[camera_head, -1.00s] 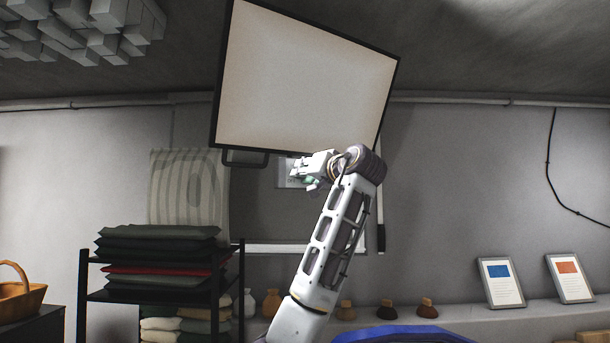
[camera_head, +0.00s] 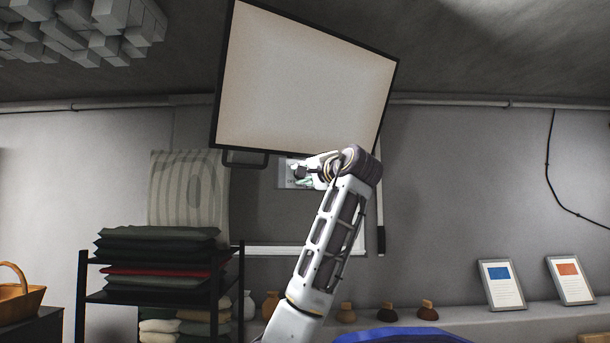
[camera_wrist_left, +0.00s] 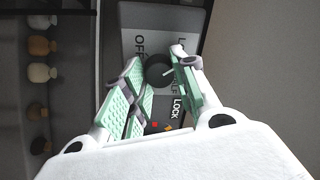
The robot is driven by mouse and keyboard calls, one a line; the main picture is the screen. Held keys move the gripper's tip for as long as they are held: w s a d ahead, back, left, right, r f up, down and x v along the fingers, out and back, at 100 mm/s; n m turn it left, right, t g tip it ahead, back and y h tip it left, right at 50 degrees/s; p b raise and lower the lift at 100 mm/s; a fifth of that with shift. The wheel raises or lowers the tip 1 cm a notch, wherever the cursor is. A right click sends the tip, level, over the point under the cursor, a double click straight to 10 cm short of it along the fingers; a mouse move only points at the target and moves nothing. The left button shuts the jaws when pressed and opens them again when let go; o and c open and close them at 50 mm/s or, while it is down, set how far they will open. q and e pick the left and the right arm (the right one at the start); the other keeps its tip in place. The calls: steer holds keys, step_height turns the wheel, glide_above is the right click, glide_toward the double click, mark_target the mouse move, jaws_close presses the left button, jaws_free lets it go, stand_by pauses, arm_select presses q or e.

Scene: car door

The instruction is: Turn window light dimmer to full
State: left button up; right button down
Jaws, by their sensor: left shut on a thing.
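The dimmer is a dark round knob (camera_wrist_left: 158,70) on a grey panel marked "OFF" and "LOCK" (camera_wrist_left: 135,18) in the left wrist view. The lettering stands sideways there and is partly covered by the fingers. My left gripper (camera_wrist_left: 160,80) has one green-padded finger on each side of the knob and is shut on it. In the head view my left gripper (camera_head: 303,170) is at the small pale panel (camera_head: 285,184) under the large lit window light (camera_head: 300,82); the knob itself is hidden there. My right gripper is not in view.
A black handle (camera_head: 245,160) hangs at the light's lower left edge. A dark rack with folded cloths (camera_head: 160,255) stands at the left. A ledge (camera_head: 455,318) with jars and two framed cards (camera_head: 500,283) runs along the wall at the right.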

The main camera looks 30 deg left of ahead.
arm_select(q)
steer(key=shift+s+a+f+m+g+h+p, duration=0.1)
steer(key=shift+m+h+p, duration=0.3)
steer(key=shift+m, duration=4.35)
steer(key=shift+s+d+f+m+g+h+p, duration=0.1)
steer(key=shift+m+p, duration=0.55)
steer(key=shift+m, duration=4.05)
steer(key=shift+a+m+g+h+p, duration=0.15)
steer(key=shift+m+p, duration=0.4)
steer(key=shift+m, duration=5.2)
steer(key=shift+r+m, duration=0.1)
steer(key=shift+m, duration=1.8)
steer(key=o, duration=1)
steer(key=shift+r, duration=0.1)
steer(key=shift+o, duration=0.2)
